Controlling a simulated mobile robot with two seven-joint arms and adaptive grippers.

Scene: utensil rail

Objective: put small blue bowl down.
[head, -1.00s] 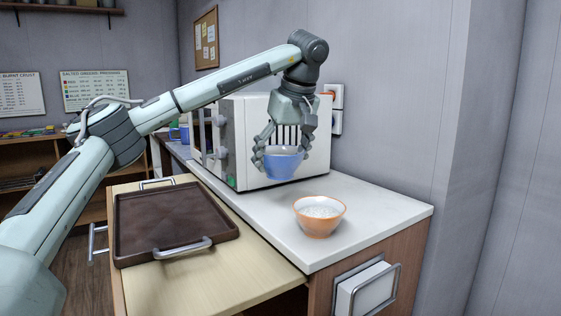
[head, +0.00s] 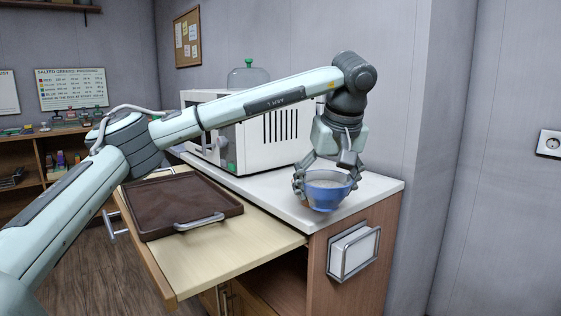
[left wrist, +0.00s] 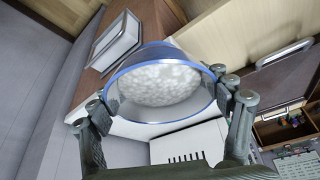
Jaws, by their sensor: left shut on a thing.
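The small blue bowl (head: 322,199) is at the near end of the white counter in the head view. Whitish grainy contents show inside it. My left gripper (head: 326,184) is above it, with its fingers shut on opposite sides of the rim. In the left wrist view the bowl (left wrist: 162,88) fills the middle, between the two fingers. I cannot tell whether its base touches the counter. My right gripper is not in view.
The white counter (head: 375,187) has some bare room right of the bowl, ending at an edge. A white microwave (head: 270,140) stands behind. A brown tray (head: 180,205) with metal handles lies on the wooden pull-out board (head: 245,245) to the left.

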